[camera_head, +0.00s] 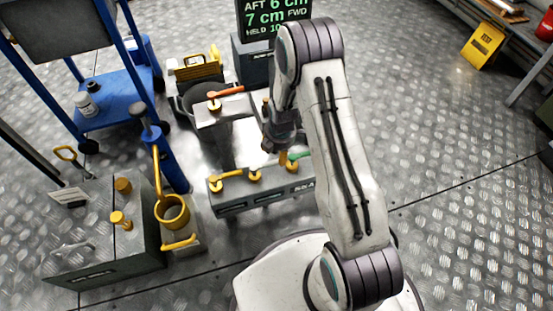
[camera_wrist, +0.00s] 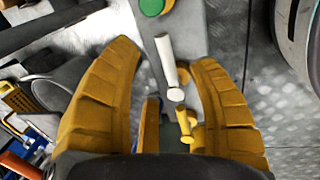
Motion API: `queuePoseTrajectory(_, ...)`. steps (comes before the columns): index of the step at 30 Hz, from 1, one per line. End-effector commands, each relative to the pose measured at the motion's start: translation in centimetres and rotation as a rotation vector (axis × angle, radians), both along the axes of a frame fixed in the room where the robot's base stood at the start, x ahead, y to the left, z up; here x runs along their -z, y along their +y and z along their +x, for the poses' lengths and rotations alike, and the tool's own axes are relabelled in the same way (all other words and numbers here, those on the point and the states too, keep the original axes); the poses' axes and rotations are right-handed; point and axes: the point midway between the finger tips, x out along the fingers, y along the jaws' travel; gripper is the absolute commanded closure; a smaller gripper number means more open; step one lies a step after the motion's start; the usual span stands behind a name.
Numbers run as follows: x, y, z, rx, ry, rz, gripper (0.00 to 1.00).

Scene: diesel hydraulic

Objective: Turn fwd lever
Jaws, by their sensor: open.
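A dark grey valve box (camera_head: 262,197) with yellow-based levers along its top stands below my gripper (camera_head: 277,150). A lever with a green handle (camera_head: 299,155) sits at its right end, partly hidden by my arm. Yellow levers (camera_head: 230,174) lie along the left part. I cannot read which one is the fwd lever. In the wrist view my gripper (camera_wrist: 168,58) is open, its two yellow-brown fingers apart. A white rod (camera_wrist: 167,62) lies between the fingers, with a yellow lever (camera_wrist: 184,122) nearer the palm. A green round knob (camera_wrist: 152,6) is beyond the fingertips.
A grey unit with an orange-handled lever (camera_head: 228,93) stands behind the box. A display (camera_head: 272,17) reads AFT 6 cm and 7 cm FWD, partly cut off. A blue cart (camera_head: 115,95) and a grey tank (camera_head: 100,240) are left. Open floor (camera_head: 460,190) lies right.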

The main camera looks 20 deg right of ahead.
Motion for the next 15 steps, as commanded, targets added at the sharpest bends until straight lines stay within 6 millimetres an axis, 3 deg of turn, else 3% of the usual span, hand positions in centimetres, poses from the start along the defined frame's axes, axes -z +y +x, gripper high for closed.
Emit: queuePoseTrajectory(15,3.5,0.0,0.6,0.003,0.000,0.001,0.46)
